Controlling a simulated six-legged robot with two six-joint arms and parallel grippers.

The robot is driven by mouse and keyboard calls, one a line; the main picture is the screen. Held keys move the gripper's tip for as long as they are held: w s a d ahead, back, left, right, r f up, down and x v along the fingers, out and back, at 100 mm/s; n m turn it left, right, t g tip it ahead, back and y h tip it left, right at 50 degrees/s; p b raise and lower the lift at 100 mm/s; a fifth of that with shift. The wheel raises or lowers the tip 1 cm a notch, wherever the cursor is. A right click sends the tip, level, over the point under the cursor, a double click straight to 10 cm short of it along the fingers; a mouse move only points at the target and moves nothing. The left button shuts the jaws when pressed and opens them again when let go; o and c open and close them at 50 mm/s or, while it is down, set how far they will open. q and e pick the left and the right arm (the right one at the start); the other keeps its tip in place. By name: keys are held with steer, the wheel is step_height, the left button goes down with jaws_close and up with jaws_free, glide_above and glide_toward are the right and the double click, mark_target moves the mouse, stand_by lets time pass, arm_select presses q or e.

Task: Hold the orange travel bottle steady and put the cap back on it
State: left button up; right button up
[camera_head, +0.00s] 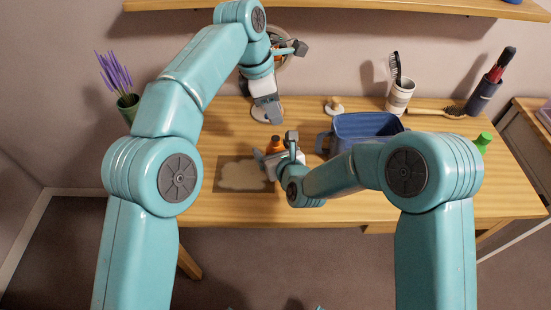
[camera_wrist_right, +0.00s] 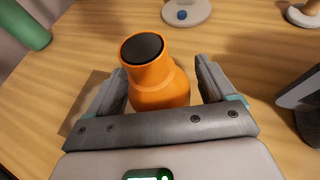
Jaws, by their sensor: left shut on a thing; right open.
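The orange travel bottle (camera_head: 276,143) stands upright on the table. In the right wrist view the bottle (camera_wrist_right: 158,85) shows a round dark mouth with no cap on it. My right gripper (camera_wrist_right: 160,90) is open, with one finger on each side of the bottle and a gap visible at both sides. In the head view my right gripper (camera_head: 268,160) partly covers the bottle. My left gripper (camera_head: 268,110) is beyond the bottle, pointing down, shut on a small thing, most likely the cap. Its fingers hide that thing.
A blue caddy (camera_head: 365,124) stands right of the bottle. A brown mat (camera_head: 226,186) lies left. Behind are a pale disc with a blue ball (camera_wrist_right: 184,13) and a wooden-knobbed stand (camera_head: 334,106). A brush cup (camera_head: 398,98) and green bottle (camera_head: 483,142) are further right.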

arm_select(q)
steer(key=shift+w, duration=0.1)
arm_select(e)
steer(key=shift+w+f, duration=0.1)
arm_select(q)
steer(key=shift+f, duration=0.1)
arm_select(e)
steer(key=c, duration=1.5)
arm_select(q)
glide_above(276, 138)
steer(key=shift+a+f, duration=0.15)
steer(key=shift+f, duration=1.1)
steer(key=shift+a+f, duration=0.1)
steer(key=shift+f, duration=1.1)
steer(key=shift+f, duration=0.85)
steer(key=shift+f, duration=0.6)
arm_select(e)
jaws_close()
